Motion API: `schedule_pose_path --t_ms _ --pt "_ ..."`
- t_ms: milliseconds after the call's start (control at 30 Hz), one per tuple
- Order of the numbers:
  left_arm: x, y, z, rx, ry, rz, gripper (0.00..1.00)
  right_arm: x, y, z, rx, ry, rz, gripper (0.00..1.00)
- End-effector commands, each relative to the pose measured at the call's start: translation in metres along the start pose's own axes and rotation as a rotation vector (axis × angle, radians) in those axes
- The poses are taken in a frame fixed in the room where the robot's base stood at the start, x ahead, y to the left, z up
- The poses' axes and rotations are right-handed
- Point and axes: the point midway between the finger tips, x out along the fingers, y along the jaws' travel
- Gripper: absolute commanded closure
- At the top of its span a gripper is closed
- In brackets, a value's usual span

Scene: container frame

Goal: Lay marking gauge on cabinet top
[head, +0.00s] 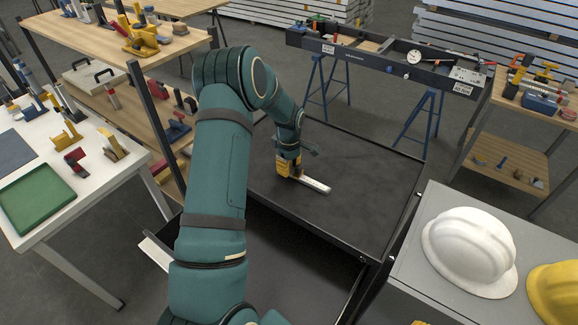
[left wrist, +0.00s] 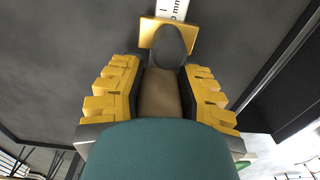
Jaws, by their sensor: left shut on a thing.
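The marking gauge has a pale beam with a printed scale (head: 316,184), and a yellow block and a dark rounded knob (left wrist: 173,42) in the left wrist view. The cabinet top (head: 375,185) is a flat black surface in the middle of the head view. My left gripper (head: 288,171) points down over the cabinet top, its yellow fingers shut on the gauge. The gauge lies low and roughly flat over the black surface; I cannot tell whether it touches. The gripper hides part of the gauge. My right gripper is not in view.
The cabinet top around the gauge is clear. An open black drawer (head: 300,262) is below its front edge. A grey surface with a white helmet (head: 468,245) and a yellow helmet (head: 556,290) is at right. A white table (head: 95,190) with tools and a green tray is at left.

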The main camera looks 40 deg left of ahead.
Motion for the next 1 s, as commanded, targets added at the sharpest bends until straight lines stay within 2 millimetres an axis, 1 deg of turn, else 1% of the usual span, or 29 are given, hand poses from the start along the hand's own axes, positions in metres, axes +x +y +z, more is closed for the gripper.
schedule_pose_path --t_ms 167,200,233,267,533,667,767,867,1000 --pt "0.003 0.000 0.000 0.000 0.000 0.001 1.00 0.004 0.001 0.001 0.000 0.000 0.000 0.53" --pt "0.004 0.000 0.000 0.000 0.000 -0.001 0.57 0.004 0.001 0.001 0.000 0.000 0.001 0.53" --pt "0.003 0.000 0.000 0.000 0.000 -0.001 0.47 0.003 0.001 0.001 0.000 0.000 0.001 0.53" --pt "0.003 0.000 0.000 0.000 0.000 -0.001 0.42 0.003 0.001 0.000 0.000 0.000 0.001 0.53" --pt "0.003 0.000 0.000 0.000 0.000 0.000 0.42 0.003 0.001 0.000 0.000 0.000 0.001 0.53" --pt "-0.003 0.000 0.000 0.000 0.000 0.000 0.42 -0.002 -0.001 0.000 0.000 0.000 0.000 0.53" --pt "-0.015 0.001 0.000 0.000 0.001 0.003 0.42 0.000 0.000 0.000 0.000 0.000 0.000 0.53" --pt "-0.034 0.001 0.000 0.001 0.001 0.004 0.42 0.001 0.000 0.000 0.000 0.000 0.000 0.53" --pt "-0.065 0.001 0.000 0.000 0.001 0.005 0.42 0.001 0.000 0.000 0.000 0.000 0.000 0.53"
